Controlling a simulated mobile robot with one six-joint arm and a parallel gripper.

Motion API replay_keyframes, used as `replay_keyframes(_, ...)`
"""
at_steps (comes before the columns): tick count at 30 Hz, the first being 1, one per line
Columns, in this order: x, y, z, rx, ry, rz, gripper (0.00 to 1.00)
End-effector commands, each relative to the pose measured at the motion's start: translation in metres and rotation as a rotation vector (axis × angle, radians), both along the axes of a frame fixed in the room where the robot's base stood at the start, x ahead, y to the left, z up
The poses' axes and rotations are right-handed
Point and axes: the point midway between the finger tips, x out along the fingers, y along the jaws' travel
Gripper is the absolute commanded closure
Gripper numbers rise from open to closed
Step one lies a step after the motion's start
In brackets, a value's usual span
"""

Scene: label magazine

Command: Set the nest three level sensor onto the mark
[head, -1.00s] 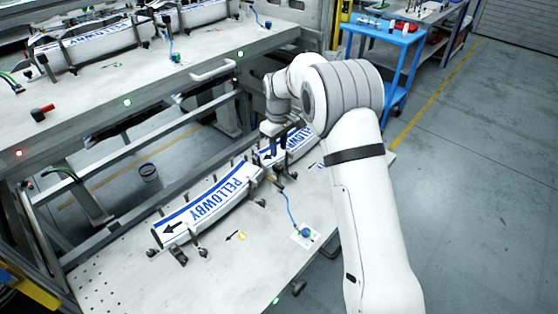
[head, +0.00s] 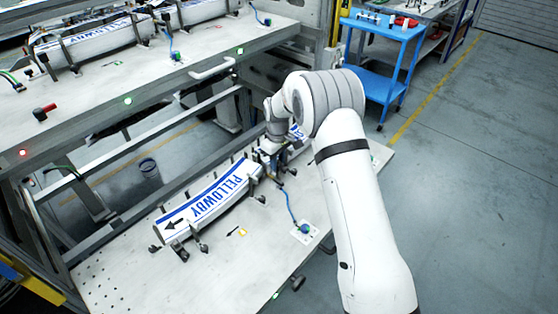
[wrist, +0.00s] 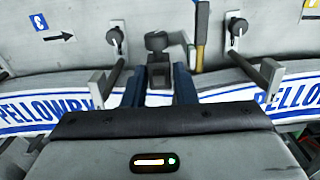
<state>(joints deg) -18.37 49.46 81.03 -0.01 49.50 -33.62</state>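My gripper (wrist: 158,88) is low over the gap between two labelled parts, its two blue fingers apart. Between and beyond them stands a dark block with a round black top (wrist: 157,50); I see space on both sides and cannot tell whether it is the level sensor. In the head view, the fingers (head: 270,168) are partly hidden by my wrist. A blue round device (head: 304,228) on a blue cable sits on a white patch of the near table.
A curved white PELLOWBY part (head: 212,203) rests among clamps on the near table (head: 195,275). Clamp levers (wrist: 117,38) and (wrist: 236,30) flank my fingers. A blue trolley (head: 383,45) stands behind.

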Motion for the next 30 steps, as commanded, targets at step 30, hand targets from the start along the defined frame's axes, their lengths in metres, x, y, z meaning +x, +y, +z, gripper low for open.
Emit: replay_keyframes(30,-0.001,0.002,-0.008,0.000,0.001,0.002,1.00)
